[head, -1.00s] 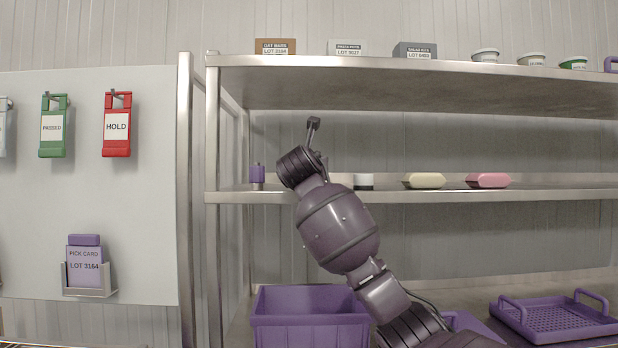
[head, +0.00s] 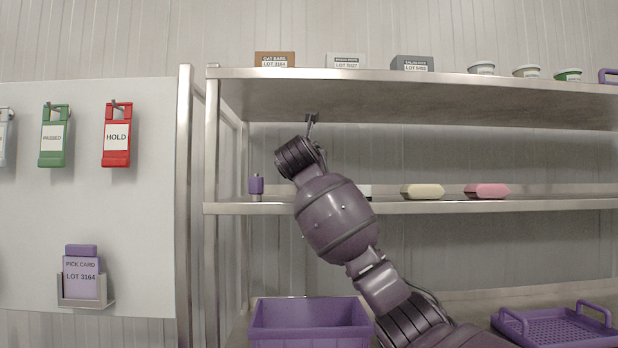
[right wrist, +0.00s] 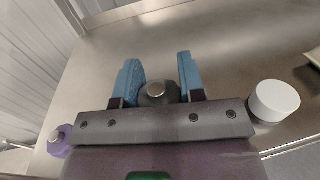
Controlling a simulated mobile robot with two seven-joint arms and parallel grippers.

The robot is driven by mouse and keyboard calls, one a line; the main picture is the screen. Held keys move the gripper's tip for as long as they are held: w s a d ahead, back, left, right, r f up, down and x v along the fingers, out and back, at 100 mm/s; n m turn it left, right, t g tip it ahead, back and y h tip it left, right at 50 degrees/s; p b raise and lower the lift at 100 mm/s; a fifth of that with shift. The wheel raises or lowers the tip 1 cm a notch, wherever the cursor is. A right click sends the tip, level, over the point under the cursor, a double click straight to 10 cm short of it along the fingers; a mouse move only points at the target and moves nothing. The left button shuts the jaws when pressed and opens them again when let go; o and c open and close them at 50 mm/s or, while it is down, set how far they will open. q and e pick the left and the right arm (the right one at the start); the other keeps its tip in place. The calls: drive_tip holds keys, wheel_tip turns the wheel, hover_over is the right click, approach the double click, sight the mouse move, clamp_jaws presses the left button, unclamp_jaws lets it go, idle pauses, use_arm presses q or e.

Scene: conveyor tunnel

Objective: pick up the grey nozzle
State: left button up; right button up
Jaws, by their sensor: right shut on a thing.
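The grey nozzle (right wrist: 160,97) is dark grey with a shiny metal tip and shows in the right wrist view. It sits between the two blue fingers of my right gripper (right wrist: 157,72), which is shut on it. Whether it is clear of the steel shelf (right wrist: 220,45) below cannot be told. In the head view my own right arm covers the gripper and the nozzle in front of the middle shelf (head: 440,206). My left gripper is in neither view.
A purple nozzle-like item (head: 256,187) stands left on the middle shelf. A white-lidded jar (right wrist: 275,101) stands right of my gripper. A yellow block (head: 423,191) and pink block (head: 487,190) lie further right. The upper shelf (head: 430,92) hangs above; a purple bin (head: 310,336) is below.

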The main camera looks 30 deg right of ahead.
use_arm(q)
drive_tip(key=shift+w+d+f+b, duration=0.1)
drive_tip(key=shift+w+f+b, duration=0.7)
drive_tip(key=shift+b, duration=0.9)
use_arm(e)
drive_tip(key=v, duration=1.7)
drive_tip(key=shift+f, duration=0.15)
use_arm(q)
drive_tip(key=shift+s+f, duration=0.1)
use_arm(e)
drive_tip(key=shift+s, duration=0.1)
